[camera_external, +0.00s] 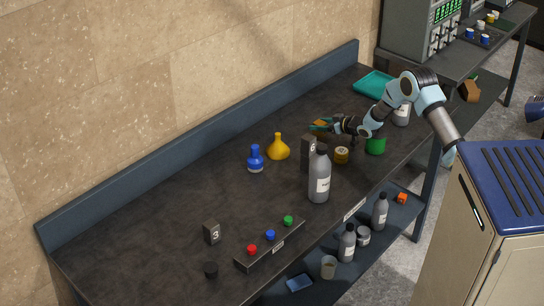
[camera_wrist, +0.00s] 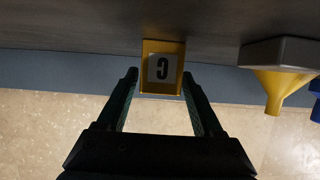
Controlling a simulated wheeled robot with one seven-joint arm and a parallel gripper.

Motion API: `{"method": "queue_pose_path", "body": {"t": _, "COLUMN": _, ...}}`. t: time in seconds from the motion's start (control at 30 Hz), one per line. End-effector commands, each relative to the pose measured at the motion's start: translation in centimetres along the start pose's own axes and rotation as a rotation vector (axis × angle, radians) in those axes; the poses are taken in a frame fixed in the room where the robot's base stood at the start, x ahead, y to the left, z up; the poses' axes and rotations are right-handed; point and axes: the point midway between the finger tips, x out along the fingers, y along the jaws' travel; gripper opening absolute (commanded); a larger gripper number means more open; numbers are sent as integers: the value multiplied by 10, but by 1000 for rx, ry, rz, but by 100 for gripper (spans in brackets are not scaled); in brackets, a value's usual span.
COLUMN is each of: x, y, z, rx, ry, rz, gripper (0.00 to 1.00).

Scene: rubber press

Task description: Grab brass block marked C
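My gripper (camera_wrist: 160,77) is open, with one dark green finger on each side of the block's lower part in the picture. Small gaps show between fingers and block, and I see no clear contact. In the external view my gripper (camera_external: 321,127) is low over the bench, behind the tall grey bottle. The block is hard to make out there, with only a small orange-brown patch at the fingers.
A yellow flask (camera_external: 278,149) and blue flask (camera_external: 255,160) stand left of my gripper. A dark upright block (camera_external: 307,155), grey bottle (camera_external: 319,180), brass-coloured round item (camera_external: 342,155) and green container (camera_external: 376,146) stand in front. The bench's left middle is clear.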

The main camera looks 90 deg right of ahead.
Motion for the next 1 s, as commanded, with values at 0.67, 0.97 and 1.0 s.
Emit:
{"method": "queue_pose_path", "body": {"t": 0.67, "x": 0, "y": 0, "z": 0, "rx": 0, "ry": 0, "rz": 0, "gripper": 0}}
{"method": "queue_pose_path", "body": {"t": 0.97, "x": 0, "y": 0, "z": -2, "rx": -1, "ry": 3, "rz": 0, "gripper": 0}}
{"method": "queue_pose_path", "body": {"t": 1.0, "x": 0, "y": 0, "z": -2, "rx": -1, "ry": 3, "rz": 0, "gripper": 0}}
